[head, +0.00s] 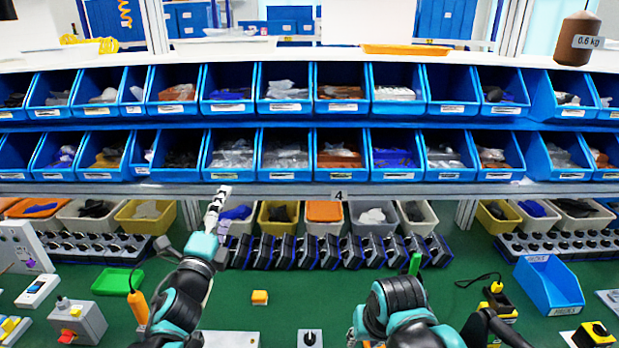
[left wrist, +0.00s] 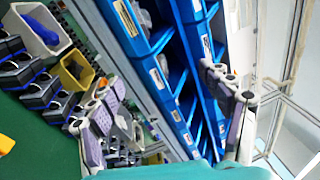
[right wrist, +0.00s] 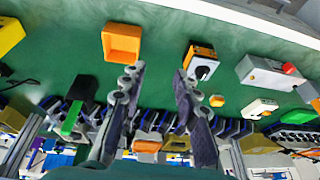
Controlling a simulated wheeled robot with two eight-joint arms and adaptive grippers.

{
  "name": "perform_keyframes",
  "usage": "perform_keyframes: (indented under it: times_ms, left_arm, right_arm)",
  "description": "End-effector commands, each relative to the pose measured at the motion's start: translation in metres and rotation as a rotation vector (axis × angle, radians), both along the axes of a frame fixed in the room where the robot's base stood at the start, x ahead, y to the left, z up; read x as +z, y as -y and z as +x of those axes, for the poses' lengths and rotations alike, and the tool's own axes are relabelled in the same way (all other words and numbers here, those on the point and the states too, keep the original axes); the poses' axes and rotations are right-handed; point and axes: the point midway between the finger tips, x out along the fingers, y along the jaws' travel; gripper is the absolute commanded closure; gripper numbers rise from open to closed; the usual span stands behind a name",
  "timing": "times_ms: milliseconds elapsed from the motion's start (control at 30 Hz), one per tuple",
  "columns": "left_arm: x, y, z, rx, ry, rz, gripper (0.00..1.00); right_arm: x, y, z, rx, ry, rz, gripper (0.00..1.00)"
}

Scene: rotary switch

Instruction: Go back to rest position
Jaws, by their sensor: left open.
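My left gripper (head: 217,205) is raised in front of the lower shelf edge in the head view. In the left wrist view (left wrist: 168,105) its two fingers stand wide apart with nothing held between them. My right gripper shows in the right wrist view (right wrist: 157,85), open and empty above the green bench, its fingers apart. In the head view my right arm (head: 400,308) is low at the front right of centre, and its fingertips are hard to make out. A row of dark rotary switches (head: 322,252) stands at the back of the bench.
Blue bins (head: 285,95) with small parts fill two shelf rows ahead. A small orange block (head: 260,297) and a green tray (head: 118,281) lie on the green bench. A grey button box (head: 80,322) stands front left, and an empty blue bin (head: 548,284) right.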

Motion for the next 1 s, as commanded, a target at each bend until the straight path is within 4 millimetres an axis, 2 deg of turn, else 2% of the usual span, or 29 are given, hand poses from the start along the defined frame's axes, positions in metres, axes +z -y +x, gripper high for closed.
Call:
perform_keyframes:
  times_ms: [67,100,167,200,333,400,500,567,1000]
  left_arm:
    - [-0.021,-0.029,-0.027,0.131,-0.12,-0.316,0.21]
    - [-0.039,-0.04,-0.043,0.198,-0.189,-0.487,0.21]
    - [-0.074,-0.051,-0.072,0.3,-0.299,-0.737,0.21]
    - [-0.099,-0.053,-0.093,0.366,-0.374,-0.893,0.21]
    - [-0.17,-0.037,-0.157,0.547,-0.594,-1.279,0.21]
    - [-0.198,-0.023,-0.187,0.628,-0.692,-1.421,0.21]
    - [-0.224,-0.005,-0.22,0.714,-0.8,-1.557,0.21]
    - [-0.233,0.004,-0.233,0.75,-0.844,-1.606,0.21]
    - [-0.233,0.004,-0.233,0.75,-0.844,-1.606,0.21]
  right_arm:
    - [-0.002,0.015,-0.018,-0.004,0.051,-0.004,0.69]
    - [-0.003,0.022,-0.025,-0.005,0.077,-0.006,0.69]
    - [-0.006,0.031,-0.036,-0.006,0.117,-0.012,0.69]
    - [-0.009,0.036,-0.043,-0.006,0.142,-0.018,0.69]
    - [-0.017,0.049,-0.06,-0.006,0.208,-0.033,0.69]
    - [-0.02,0.054,-0.066,-0.007,0.234,-0.04,0.69]
    - [-0.024,0.059,-0.072,-0.007,0.26,-0.048,0.69]
    - [-0.026,0.06,-0.075,-0.008,0.27,-0.052,0.69]
    - [-0.026,0.06,-0.075,-0.008,0.27,-0.052,0.69]
